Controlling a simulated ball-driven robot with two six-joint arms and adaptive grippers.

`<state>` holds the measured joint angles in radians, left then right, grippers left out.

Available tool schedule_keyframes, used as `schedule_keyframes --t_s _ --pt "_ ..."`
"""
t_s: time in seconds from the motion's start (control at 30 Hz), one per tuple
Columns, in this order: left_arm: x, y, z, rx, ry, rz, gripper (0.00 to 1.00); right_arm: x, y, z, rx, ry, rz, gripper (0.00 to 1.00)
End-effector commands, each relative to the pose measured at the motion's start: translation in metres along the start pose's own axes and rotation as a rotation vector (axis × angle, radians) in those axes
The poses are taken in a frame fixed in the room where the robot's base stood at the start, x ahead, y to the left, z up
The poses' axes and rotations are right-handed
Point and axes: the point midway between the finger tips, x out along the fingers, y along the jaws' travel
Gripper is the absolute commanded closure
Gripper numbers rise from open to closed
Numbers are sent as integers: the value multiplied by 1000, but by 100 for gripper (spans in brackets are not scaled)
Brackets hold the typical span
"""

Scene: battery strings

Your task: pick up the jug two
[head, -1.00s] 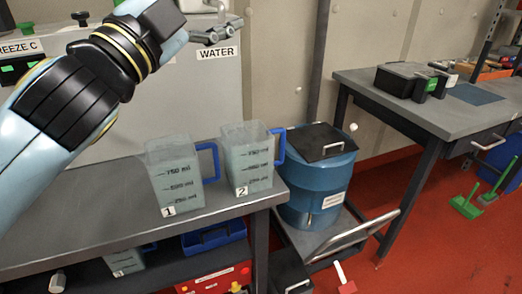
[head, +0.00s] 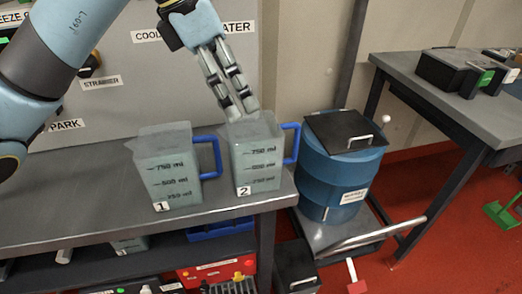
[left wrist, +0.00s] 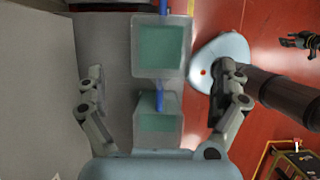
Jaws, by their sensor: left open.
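Jug two (head: 257,160) is a clear square jug with a blue handle on its right and a "2" label, upright near the bench's right end. Jug one (head: 168,170) stands to its left. My left gripper (head: 240,108) points down at jug two's rim, its fingers apart. In the left wrist view, jug two (left wrist: 160,50) is the upper jug, with greenish contents, and jug one (left wrist: 158,124) is below it. The left gripper's fingers (left wrist: 161,72) are spread wide on either side, with nothing held. A dark gripper, likely my right one (left wrist: 300,41), shows at the far right.
A blue drum (head: 340,185) with a black lid stands on a trolley right of the bench (head: 100,215). A wall panel (head: 105,60) with labels is behind. Another bench (head: 450,105) with black boxes is at the right.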

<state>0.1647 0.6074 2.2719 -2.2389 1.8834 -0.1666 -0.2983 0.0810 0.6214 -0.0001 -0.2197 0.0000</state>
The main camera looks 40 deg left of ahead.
Motion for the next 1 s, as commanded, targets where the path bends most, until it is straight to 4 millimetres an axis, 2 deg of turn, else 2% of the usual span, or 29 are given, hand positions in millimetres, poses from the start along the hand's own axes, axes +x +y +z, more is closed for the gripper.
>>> schedule_keyframes --t_s 0.1,0.37,0.6,0.7,0.9,1.0 --pt "22 -2 0 -4 -2 -10 0 0 -2 4 1 -6 -2 60" --pt "47 -3 2 -3 -2 -9 0 -2 -3 5 1 -7 -3 60" --pt "83 -2 4 -2 -1 -9 0 -8 -2 3 1 -6 -3 60" --pt "90 -2 4 0 -2 -7 0 -8 -2 2 1 -5 -3 60" --pt "91 -2 4 1 -1 -6 0 -8 -2 1 1 -3 -3 60" --pt "91 -2 4 0 -1 -6 12 -8 -2 1 1 -3 -3 60"
